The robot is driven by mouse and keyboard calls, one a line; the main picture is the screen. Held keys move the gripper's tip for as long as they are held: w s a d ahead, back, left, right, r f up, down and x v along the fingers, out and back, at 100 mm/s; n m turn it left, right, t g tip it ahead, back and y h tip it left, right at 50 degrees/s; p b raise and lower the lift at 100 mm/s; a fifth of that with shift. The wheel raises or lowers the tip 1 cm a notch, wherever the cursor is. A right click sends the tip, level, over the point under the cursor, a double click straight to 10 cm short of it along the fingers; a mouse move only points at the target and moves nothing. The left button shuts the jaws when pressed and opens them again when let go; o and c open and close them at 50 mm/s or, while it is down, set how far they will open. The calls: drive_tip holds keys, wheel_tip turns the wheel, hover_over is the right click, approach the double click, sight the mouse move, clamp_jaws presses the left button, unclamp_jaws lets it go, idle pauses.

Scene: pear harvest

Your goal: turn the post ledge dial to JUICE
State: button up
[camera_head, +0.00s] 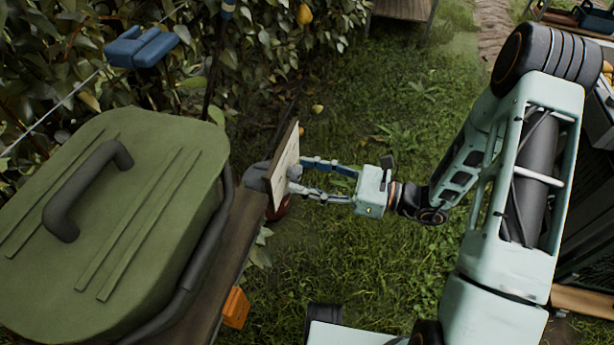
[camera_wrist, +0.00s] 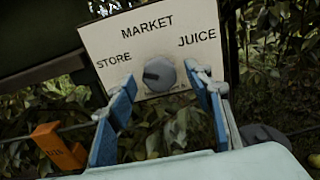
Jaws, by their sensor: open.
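A pale panel (camera_wrist: 115,40) carries the words STORE at left, MARKET at top and JUICE at right. The grey round dial (camera_wrist: 159,74) sits low in its middle, and its dark mark points left, on the STORE side. In the head view the panel (camera_head: 284,165) is edge-on at the end of the wooden ledge, with its words unreadable. My gripper (camera_head: 296,178) is open with its tips close to the panel. In the wrist view my gripper (camera_wrist: 163,82) has one blue finger on each side of the dial; I cannot tell whether they touch it.
A green lidded box (camera_head: 150,215) with a dark handle fills the left, beside the wooden ledge (camera_head: 225,250). An orange tag (camera_head: 236,308) hangs below the ledge. Leafy trees with a pear (camera_head: 304,14) stand behind. Open grass (camera_head: 400,105) lies beyond my arm.

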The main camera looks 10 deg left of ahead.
drive_tip(key=c, duration=1.2)
drive_tip(key=shift+o, duration=0.2)
